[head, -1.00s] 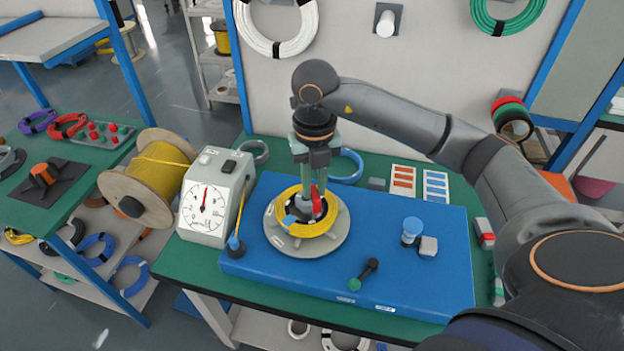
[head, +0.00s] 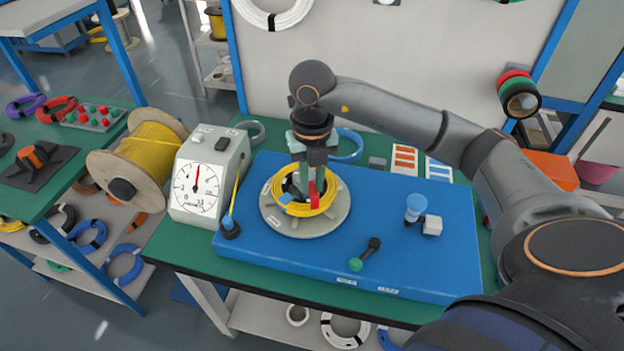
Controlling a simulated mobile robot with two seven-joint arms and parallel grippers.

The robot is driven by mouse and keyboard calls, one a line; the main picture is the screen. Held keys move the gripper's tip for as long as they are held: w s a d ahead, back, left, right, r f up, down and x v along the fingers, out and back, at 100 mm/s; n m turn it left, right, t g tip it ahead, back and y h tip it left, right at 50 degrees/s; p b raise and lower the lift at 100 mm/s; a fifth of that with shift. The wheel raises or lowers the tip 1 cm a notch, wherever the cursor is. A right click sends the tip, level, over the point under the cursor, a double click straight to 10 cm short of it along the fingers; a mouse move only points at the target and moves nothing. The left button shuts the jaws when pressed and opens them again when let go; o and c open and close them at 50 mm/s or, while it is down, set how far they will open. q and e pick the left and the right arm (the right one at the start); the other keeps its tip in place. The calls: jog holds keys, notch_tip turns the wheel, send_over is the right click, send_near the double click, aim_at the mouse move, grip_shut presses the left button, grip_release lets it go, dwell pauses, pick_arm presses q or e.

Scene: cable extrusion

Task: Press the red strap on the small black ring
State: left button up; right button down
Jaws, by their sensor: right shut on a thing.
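A yellow cable coil (head: 330,206) lies on a round grey disc (head: 284,224) on the blue board. My right gripper (head: 308,190) points down over the coil's middle and is shut on a red strap (head: 314,199). The strap hangs upright and overlaps the near part of the coil in the picture; I cannot tell whether it touches. A blue strap (head: 286,199) sits on the coil's left side. The coil on the disc is yellow; I see no small black ring there. The gripper hides part of the coil's centre. My left gripper is not in view.
A dial gauge box (head: 199,185) and a yellow cable spool (head: 155,155) stand left of the blue board (head: 430,265). A blue-topped post (head: 415,206) and a green-tipped black handle (head: 365,254) are to the right. The board's front right is clear.

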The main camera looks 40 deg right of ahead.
aim_at(312, 201)
jog(key=shift+f+b, duration=1.15)
jog(key=shift+f, duration=0.35)
jog(key=shift+f+b, duration=0.45)
jog(key=shift+f, duration=0.1)
dwell(0.9)
jog(key=c, duration=0.7)
grip_release()
notch_tip(312, 201, up, 6)
jog(key=p, duration=0.4)
jog(key=shift+f, duration=0.15)
jog(key=shift+r+p, duration=1.1)
jog(key=shift+r, duration=0.15)
